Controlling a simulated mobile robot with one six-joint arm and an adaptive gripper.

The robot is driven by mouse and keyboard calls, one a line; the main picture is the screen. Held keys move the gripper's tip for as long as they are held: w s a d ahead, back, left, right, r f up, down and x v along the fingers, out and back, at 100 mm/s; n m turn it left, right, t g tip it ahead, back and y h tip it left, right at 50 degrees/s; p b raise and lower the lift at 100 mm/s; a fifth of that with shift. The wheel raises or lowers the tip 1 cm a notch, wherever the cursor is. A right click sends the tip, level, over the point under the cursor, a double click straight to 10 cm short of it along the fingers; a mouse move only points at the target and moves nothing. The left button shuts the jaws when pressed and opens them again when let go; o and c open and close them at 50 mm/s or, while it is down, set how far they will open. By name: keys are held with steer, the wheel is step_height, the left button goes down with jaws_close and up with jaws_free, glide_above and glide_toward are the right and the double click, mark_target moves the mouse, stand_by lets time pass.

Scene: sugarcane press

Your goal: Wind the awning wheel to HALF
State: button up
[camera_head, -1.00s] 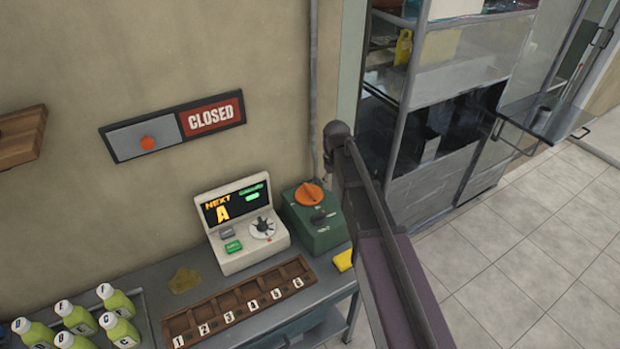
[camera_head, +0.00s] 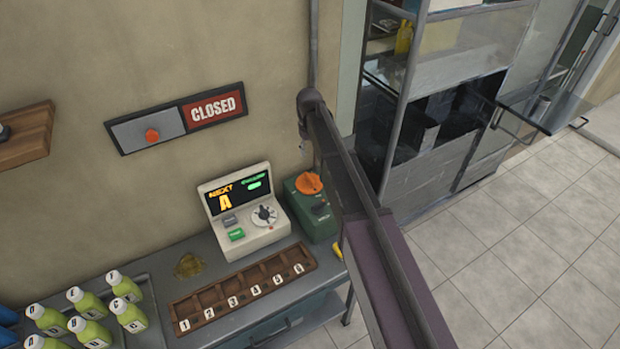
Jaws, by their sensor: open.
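I cannot make out an awning wheel or a HALF mark in this view. An orange knob (camera_head: 309,183) sits on top of a green box (camera_head: 318,226) at the back right of the counter; its markings are too small to read. My arm, a dark link with a purple part, crosses the right of the picture and ends in a dark joint in front of the wall. It covers part of the green box's right side. I cannot make out my gripper's fingers.
A CLOSED sign (camera_head: 176,121) and a wooden board (camera_head: 30,136) are on the wall. The counter (camera_head: 150,268) holds a display unit (camera_head: 247,212), a numbered rack (camera_head: 243,290) and several green bottles (camera_head: 131,316). Shelving (camera_head: 440,75) stands behind my arm; tiled floor is clear at right.

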mark_target(309, 176)
steer(key=shift+f+b, duration=6.65)
steer(key=shift+f, duration=0.1)
jaws_close()
